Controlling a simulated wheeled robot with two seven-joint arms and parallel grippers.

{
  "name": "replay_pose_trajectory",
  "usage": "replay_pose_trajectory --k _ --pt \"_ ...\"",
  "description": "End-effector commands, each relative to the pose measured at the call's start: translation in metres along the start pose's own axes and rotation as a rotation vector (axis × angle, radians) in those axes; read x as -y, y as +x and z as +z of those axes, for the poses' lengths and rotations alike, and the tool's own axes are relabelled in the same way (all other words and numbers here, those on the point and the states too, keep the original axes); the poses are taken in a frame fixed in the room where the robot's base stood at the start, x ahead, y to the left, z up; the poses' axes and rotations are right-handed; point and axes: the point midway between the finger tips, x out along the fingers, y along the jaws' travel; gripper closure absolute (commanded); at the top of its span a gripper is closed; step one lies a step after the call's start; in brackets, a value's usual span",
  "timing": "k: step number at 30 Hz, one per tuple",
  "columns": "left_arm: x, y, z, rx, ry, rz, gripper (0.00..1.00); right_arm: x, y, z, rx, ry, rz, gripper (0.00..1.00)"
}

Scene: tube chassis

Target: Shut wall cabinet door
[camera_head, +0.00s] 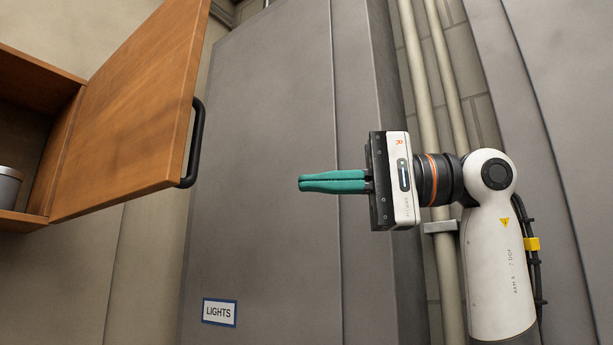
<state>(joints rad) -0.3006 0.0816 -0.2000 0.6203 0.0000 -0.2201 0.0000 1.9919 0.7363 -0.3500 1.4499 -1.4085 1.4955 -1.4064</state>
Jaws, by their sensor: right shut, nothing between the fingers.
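The wooden wall cabinet (70,97) is at the upper left, with part of its inside showing. Its door (135,105) stands open, swung out to the right. A black bar handle (196,145) is on the door's right edge. My right gripper (301,183) is shut and empty, its teal fingers together and pointing left. It is to the right of the handle and apart from it, in front of the grey cabinet. My left gripper is not in view.
A grey metal can (9,187) stands inside the wall cabinet at the left edge. A tall grey cabinet (265,90) with a LIGHTS sign (219,312) fills the middle. Pipes (420,90) run up the wall behind my right arm.

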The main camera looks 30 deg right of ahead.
Motion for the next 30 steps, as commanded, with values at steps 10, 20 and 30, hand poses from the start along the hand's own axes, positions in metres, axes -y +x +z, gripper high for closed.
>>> replay_pose_trajectory --k 10,20,30 --pt "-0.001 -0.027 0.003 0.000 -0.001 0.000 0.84 -0.003 0.076 -0.001 -0.005 0.001 -0.003 1.00" --pt "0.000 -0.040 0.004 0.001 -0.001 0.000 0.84 -0.001 0.103 -0.027 -0.003 0.000 0.000 1.00" --pt "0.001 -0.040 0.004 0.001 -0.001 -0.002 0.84 0.000 0.105 -0.029 -0.003 0.002 0.000 1.00"
